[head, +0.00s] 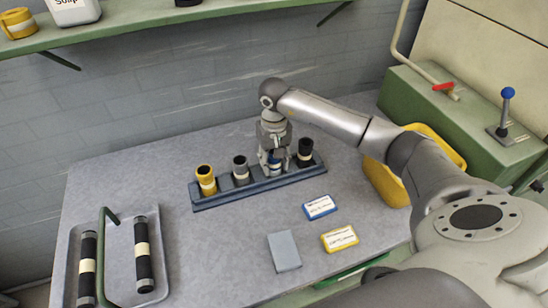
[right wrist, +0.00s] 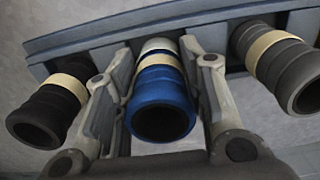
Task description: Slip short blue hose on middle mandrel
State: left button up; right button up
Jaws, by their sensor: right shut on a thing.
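The short blue hose (right wrist: 162,95) has a pale band and stands in a blue-grey rack (head: 230,200) on the table. In the head view (head: 274,156) it is mostly hidden by my right gripper (head: 273,163). In the right wrist view, the fingers of my right gripper (right wrist: 160,65) are on both sides of the blue hose, shut on it. The hose's far end is still at the rack. I cannot make out the middle mandrel in either view. My left gripper is not in view.
The rack also holds yellow (head: 206,179), grey (head: 240,169) and black (head: 305,151) short hoses. Blue (head: 319,207) and yellow (head: 340,239) labelled boxes, a grey box (head: 284,252) and a yellow bin (head: 384,184) are nearby.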

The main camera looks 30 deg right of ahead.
jog(key=shift+f, duration=0.15)
jog(key=o, duration=1.1)
jog(key=shift+o, duration=0.2)
jog(key=shift+r, duration=0.35)
notch_tip(320, 180, up, 12)
jog(key=b, duration=0.3)
jog(key=shift+f, duration=0.15)
